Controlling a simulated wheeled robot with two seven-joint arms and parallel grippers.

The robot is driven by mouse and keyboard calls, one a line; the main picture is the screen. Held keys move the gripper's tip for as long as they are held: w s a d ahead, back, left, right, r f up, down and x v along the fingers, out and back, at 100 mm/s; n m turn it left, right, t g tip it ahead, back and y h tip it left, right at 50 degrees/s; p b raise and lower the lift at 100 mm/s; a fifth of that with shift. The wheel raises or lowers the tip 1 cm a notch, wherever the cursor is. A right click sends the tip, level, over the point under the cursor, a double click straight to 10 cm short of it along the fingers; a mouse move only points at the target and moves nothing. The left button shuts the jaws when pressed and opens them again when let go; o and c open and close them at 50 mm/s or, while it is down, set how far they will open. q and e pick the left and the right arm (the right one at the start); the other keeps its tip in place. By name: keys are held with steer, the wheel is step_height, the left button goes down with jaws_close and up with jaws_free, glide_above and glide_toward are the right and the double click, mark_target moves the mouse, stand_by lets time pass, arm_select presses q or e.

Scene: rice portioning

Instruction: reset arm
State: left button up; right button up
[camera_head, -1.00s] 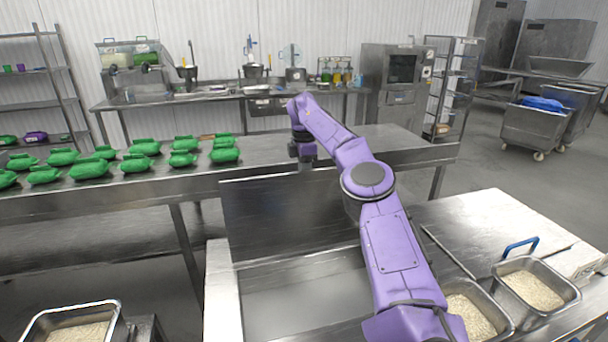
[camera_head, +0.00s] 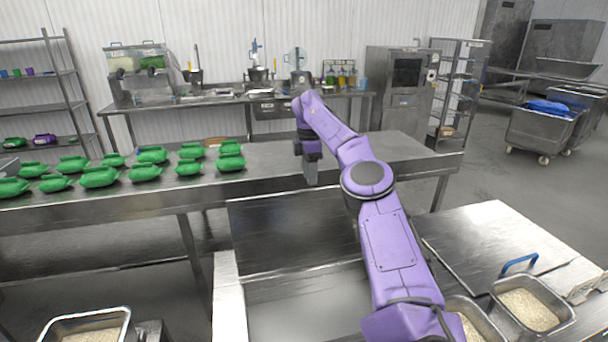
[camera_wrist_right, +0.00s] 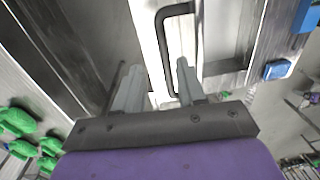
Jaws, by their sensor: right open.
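My right arm is purple and reaches forward from the lower right in the head view. Its gripper (camera_head: 311,172) hangs down at the front edge of the long steel table, to the right of the green containers. In the right wrist view the two grey fingers of the gripper (camera_wrist_right: 158,88) stand apart with nothing between them. A dark bar handle (camera_wrist_right: 163,50) shows beyond the fingers. My left gripper is not in view.
Several green containers (camera_head: 100,177) sit on the left part of the long steel table (camera_head: 400,150). Steel pans of rice stand at the lower left (camera_head: 128,318) and lower right (camera_head: 562,308). A steel cart with a blue bundle (camera_head: 548,107) stands at the back right.

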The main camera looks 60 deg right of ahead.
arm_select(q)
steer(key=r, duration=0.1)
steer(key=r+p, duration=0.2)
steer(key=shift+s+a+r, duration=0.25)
arm_select(e)
step_height(320, 180, up, 4)
steer(key=shift+f, duration=0.1)
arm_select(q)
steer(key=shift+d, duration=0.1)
arm_select(e)
steer(key=shift+w+d, duration=0.1)
steer(key=shift+d, duration=0.05)
